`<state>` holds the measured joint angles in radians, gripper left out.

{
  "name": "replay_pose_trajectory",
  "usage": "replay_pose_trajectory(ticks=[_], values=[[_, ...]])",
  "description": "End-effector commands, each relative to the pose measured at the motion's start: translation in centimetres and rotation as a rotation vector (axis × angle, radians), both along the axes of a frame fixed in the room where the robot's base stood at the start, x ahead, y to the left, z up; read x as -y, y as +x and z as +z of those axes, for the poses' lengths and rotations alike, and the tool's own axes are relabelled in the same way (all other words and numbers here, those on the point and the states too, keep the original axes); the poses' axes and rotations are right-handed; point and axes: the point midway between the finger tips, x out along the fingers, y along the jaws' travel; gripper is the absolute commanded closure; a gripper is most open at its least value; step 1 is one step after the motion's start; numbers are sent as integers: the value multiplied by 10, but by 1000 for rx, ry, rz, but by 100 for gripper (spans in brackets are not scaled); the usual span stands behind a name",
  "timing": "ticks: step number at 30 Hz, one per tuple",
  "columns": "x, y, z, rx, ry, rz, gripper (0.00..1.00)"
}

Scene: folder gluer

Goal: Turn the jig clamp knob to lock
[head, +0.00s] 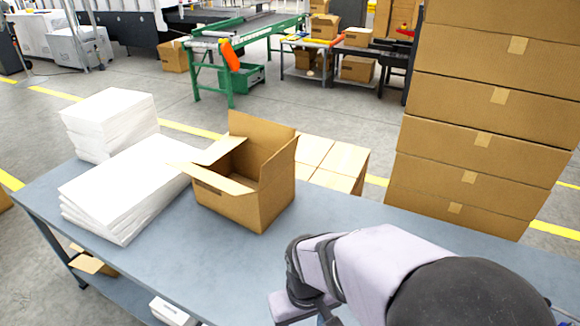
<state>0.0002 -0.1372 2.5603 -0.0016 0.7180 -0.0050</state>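No jig, clamp or knob shows in the head view. My arm comes in from the lower right and reaches over the blue-grey table (221,262). Its wrist end is at the bottom edge of the picture, right of the open box. My gripper's fingers are out of the frame, so I cannot see whether they hold anything.
An open cardboard box (268,206) stands mid-table, flaps spread. White sheet stacks (125,190) lie to its left. Closed cartons (335,160) sit behind the table. A tall carton stack (487,130) rises at right. A green conveyor (228,62) stands beyond.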

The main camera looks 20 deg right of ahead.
Motion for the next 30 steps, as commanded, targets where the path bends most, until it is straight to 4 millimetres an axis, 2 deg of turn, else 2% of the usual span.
replay_pose_trajectory(ticks=[1,2,3,8,15,18,25,30], values=[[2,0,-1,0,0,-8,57],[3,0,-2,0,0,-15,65],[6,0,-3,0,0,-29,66],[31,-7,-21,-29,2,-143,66],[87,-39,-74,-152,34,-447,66],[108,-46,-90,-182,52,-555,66],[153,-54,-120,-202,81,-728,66],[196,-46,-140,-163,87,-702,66]])
